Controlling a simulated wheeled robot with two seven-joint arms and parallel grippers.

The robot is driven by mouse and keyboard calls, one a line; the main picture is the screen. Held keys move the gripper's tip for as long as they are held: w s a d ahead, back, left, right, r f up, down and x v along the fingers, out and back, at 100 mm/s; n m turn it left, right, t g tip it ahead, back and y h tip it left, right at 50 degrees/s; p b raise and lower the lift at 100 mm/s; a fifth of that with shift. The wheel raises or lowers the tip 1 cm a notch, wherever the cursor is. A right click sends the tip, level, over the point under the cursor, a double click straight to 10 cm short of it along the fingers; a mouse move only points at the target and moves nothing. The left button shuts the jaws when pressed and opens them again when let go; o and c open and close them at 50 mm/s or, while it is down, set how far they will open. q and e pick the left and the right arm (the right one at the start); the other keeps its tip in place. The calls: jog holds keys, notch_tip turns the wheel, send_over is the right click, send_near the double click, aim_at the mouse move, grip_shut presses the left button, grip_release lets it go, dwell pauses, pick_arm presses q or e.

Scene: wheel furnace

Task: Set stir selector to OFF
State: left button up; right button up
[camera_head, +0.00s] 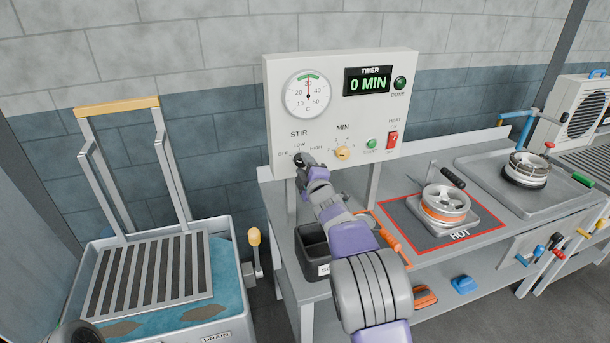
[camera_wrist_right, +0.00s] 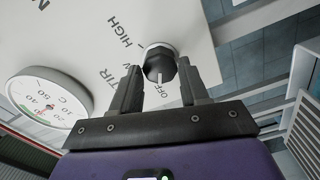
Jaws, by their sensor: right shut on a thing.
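The stir selector is a dark knob (camera_wrist_right: 159,64) on the pale control panel (camera_head: 273,110), under the STIR label, with OFF, LOW and HIGH marked around it. In the right wrist view its white pointer mark lies on the side by the OFF label. My right gripper (camera_head: 302,163) reaches up to the panel and covers most of the knob in the head view. Its two fingers (camera_wrist_right: 158,88) stand on either side of the knob in the right wrist view, shut on it. My left gripper does not show.
On the panel are a round dial (camera_head: 307,94), a timer display (camera_head: 368,81) reading 0 MIN, a yellow MIN knob (camera_head: 343,153), a green button (camera_head: 371,144) and a red heat switch (camera_head: 391,141). Below right, a wheel (camera_head: 445,205) sits on the HOT plate. A blue-lined tub (camera_head: 228,262) stands left.

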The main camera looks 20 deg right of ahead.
jog(key=shift+n+b, duration=0.3)
jog(key=shift+n, duration=0.1)
jog(key=shift+r, duration=0.1)
jog(key=o, duration=1)
jog(key=shift+o, duration=0.2)
jog(key=s, duration=0.7)
jog(key=shift+s+b, duration=0.25)
jog(key=shift+b, duration=0.1)
jog(key=shift+d, duration=0.15)
